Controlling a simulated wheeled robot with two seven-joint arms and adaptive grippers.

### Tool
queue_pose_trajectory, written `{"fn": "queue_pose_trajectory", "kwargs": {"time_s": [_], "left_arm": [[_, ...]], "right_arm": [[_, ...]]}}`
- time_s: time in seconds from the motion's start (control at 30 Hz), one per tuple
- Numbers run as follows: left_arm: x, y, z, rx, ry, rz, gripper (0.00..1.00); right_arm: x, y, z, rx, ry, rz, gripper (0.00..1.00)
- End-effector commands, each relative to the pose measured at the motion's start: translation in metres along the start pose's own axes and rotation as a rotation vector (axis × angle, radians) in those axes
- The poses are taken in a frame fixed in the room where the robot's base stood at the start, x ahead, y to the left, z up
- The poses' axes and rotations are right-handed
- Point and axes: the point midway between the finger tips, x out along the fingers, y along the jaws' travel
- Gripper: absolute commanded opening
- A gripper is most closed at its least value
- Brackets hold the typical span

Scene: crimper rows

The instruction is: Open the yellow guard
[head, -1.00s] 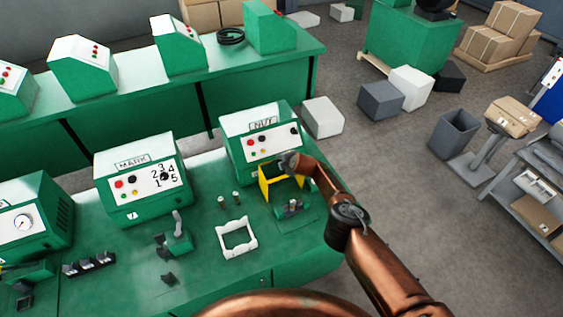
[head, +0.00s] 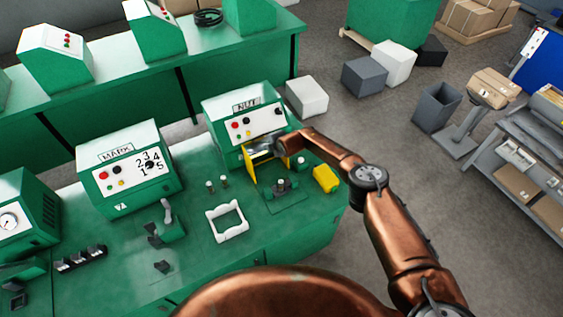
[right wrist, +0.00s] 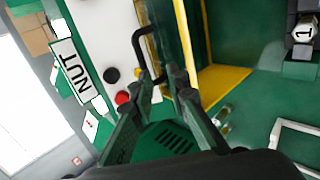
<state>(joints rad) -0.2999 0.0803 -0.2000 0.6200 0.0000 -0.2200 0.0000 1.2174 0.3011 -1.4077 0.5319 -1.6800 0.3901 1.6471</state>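The yellow guard (head: 250,169) is a yellow frame at the front of the green machine marked NUT (head: 245,106). In the right wrist view its yellow edges (right wrist: 221,79) border a green recess. A black bar handle (right wrist: 140,42) shows in front of the white panel. My right gripper (head: 284,146) is at the guard's upper right in the head view. In the right wrist view its fingertips (right wrist: 163,80) are apart, with the lower end of the handle between or just behind them; contact is unclear. How far the guard is raised is unclear. My left gripper is out of view.
A small fixture (head: 281,188) stands before the guard, with a yellow block (head: 325,178) to its right. A white frame (head: 227,222) and two small pegs (head: 217,183) are at left. The MARK machine (head: 130,170) stands further left.

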Motion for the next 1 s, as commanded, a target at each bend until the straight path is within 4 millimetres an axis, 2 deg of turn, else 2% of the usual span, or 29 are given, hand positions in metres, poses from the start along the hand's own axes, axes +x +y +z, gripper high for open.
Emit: {"fn": "queue_pose_trajectory", "kwargs": {"time_s": [0.43, 0.7, 1.0], "left_arm": [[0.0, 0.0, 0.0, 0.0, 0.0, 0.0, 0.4], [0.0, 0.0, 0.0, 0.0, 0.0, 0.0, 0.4], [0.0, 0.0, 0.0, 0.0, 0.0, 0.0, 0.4]], "right_arm": [[-0.037, -0.034, 0.001, -0.003, 0.001, -0.001, 0.15], [-0.064, -0.063, -0.001, 0.003, 0.004, -0.005, 0.15], [-0.086, -0.082, -0.001, 0.004, 0.001, -0.003, 0.15]]}}
